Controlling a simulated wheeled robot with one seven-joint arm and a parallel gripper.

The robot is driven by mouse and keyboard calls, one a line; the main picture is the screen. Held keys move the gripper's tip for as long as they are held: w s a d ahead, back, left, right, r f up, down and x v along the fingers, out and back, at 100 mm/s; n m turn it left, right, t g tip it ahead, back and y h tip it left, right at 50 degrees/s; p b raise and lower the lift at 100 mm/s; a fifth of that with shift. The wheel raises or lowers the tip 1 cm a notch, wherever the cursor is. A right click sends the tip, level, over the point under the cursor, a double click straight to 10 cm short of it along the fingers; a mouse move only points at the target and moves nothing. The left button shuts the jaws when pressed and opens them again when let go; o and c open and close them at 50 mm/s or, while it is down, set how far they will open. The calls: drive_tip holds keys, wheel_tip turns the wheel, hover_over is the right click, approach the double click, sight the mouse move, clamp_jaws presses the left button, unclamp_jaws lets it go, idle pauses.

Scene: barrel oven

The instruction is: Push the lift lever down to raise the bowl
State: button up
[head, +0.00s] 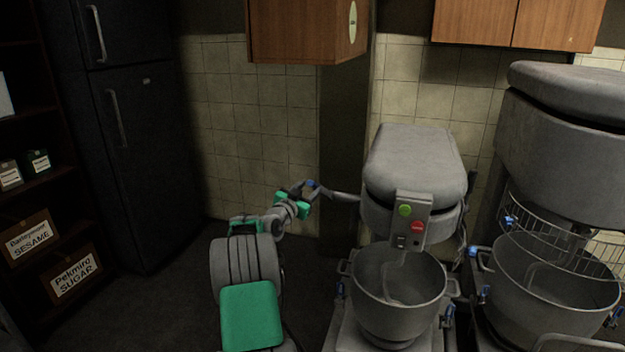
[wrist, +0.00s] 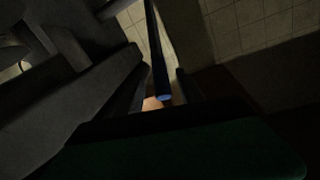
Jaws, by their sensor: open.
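The mixer (head: 415,160) stands right of centre in the head view, with its grey bowl (head: 398,290) below the head. The lift lever (head: 346,196) sticks out from the mixer's left side and ends in a blue tip (head: 311,184). My gripper (head: 304,192) is at that tip, to the left of the mixer. In the wrist view, the dark lever (wrist: 158,55) runs between the two open fingers of my gripper (wrist: 161,82), its blue end close to the palm. The picture is too dark to tell whether either finger touches the lever.
A second, larger mixer (head: 570,130) with a wire guard stands at the right. A wooden cabinet (head: 305,30) hangs above my arm. A dark fridge (head: 125,130) and a shelf with boxes (head: 30,236) are at the left. Floor between fridge and arm is clear.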

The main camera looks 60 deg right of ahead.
drive_tip(key=d, duration=0.3)
drive_tip(key=shift+d, duration=0.25)
drive_tip(key=shift+c, duration=0.2)
clamp_jaws()
drive_tip(key=shift+a, duration=0.1)
idle(0.9)
